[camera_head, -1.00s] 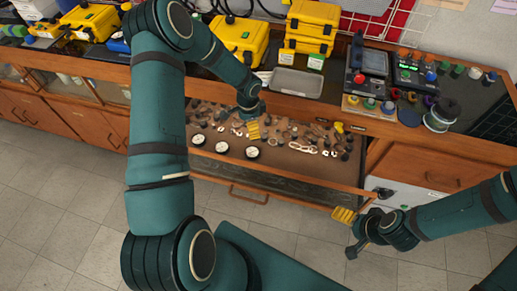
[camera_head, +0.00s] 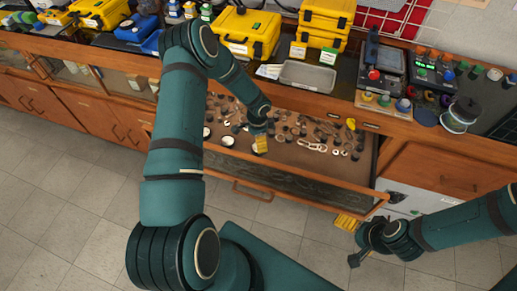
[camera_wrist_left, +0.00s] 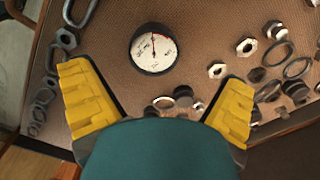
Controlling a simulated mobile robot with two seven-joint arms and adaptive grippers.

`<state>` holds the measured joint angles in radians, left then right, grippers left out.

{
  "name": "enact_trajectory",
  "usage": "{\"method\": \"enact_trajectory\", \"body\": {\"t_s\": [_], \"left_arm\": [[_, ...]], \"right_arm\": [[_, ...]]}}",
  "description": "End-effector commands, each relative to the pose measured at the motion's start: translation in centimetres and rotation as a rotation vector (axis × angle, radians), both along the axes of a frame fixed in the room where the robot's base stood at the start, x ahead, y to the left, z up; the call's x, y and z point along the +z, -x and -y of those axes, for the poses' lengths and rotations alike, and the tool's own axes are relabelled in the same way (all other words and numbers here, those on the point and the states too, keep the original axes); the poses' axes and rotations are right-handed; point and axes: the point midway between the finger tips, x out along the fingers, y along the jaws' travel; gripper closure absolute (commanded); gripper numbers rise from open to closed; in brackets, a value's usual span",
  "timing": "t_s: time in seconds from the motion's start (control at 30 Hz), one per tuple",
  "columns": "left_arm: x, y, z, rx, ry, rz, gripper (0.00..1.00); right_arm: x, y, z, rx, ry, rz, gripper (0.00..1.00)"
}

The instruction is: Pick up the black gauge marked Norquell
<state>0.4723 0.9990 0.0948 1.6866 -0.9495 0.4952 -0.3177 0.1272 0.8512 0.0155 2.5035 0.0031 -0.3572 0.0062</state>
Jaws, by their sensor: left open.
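One round gauge (camera_wrist_left: 153,48) with a black rim and white face lies in the drawer, ahead of and between my left gripper's fingers in the wrist view. Its lettering is too small to read, so I cannot tell whether it says Norquell. My left gripper (camera_head: 262,146) is open and empty above the drawer; its two yellow fingers (camera_wrist_left: 157,78) are wide apart and not touching the gauge. In the head view two more gauges (camera_head: 207,132) (camera_head: 227,141) lie left of it. My right gripper (camera_head: 348,222) hangs outside the drawer's front right corner; its opening is unclear.
The open drawer (camera_head: 300,178) holds several nuts, rings and chain links, with nuts (camera_wrist_left: 217,69) close to the gauge. A grey tray (camera_head: 307,76), yellow cases (camera_head: 247,30) and instruments stand on the bench behind. Floor in front is free.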

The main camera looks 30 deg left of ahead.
Motion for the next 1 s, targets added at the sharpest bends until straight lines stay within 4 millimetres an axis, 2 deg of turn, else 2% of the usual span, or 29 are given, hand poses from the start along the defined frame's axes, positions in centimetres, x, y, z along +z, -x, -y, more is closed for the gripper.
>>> {"method": "enact_trajectory", "body": {"t_s": [0.33, 0.67, 0.9, 1.0], "left_arm": [[-4.5, 0.5, 0.6, 0.001, 0.001, -0.002, 0.0], [-5.1, 0.5, 0.6, 0.001, 0.0, 0.0, 0.0], [-5.1, 0.5, 0.6, 0.0, 0.001, -0.001, 0.78], [-5.1, 0.5, 0.6, 0.0, 0.001, -0.001, 0.78]], "right_arm": [[-0.7, 0.2, 0.0, 0.004, -0.001, -0.005, 0.09], [-0.8, 0.3, 0.0, 0.004, -0.002, -0.006, 0.09], [-0.8, 0.2, 0.0, 0.004, -0.002, -0.006, 0.09], [-0.8, 0.2, 0.0, 0.004, -0.002, -0.006, 0.09]]}}
